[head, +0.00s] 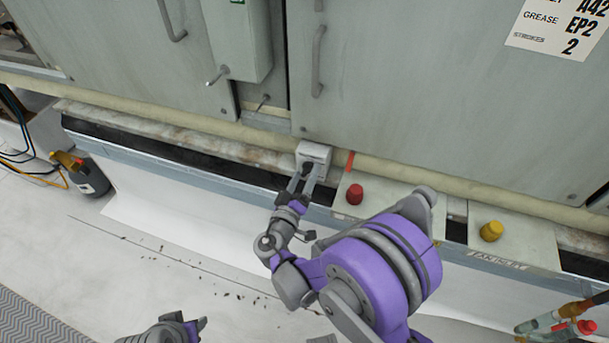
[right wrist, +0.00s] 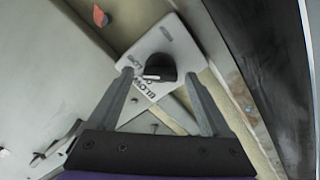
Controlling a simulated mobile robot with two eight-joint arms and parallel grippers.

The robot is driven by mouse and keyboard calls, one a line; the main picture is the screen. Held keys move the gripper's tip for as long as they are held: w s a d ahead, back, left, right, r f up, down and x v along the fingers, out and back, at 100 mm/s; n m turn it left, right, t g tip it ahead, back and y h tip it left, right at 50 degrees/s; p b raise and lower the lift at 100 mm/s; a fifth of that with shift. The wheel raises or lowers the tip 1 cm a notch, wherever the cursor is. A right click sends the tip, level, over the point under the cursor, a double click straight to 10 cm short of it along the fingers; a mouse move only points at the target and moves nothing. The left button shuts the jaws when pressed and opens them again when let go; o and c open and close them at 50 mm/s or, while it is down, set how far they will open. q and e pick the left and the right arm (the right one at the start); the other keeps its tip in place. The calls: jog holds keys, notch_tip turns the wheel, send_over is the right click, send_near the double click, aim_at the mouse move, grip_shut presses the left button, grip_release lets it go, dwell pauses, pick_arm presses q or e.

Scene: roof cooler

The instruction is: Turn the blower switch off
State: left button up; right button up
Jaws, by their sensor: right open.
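The blower switch is a small pale box (head: 314,153) on the ledge below the cabinet doors. Its black rotary knob (right wrist: 159,67) has a white pointer mark and sits on a pale plate with partly readable "BLOW" lettering (right wrist: 144,89). My right gripper (head: 302,180) is at the front of the box. In the right wrist view its fingers (right wrist: 159,76) are open, one on either side of the knob, with visible gaps. I cannot tell whether they touch the plate. My left gripper (head: 195,326) is low in the head view, away from the switch; its jaws are unclear.
A red button (head: 354,194) and a yellow button (head: 491,231) stand on panels right of the switch. A red strip (head: 349,162) is close beside the box. Cabinet handles (head: 318,62) project above. A dark bottle (head: 91,178) stands left. The pale floor in front is mostly clear.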

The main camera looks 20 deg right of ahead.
jog(key=shift+w, duration=0.1)
grip_shut()
dwell(0.4)
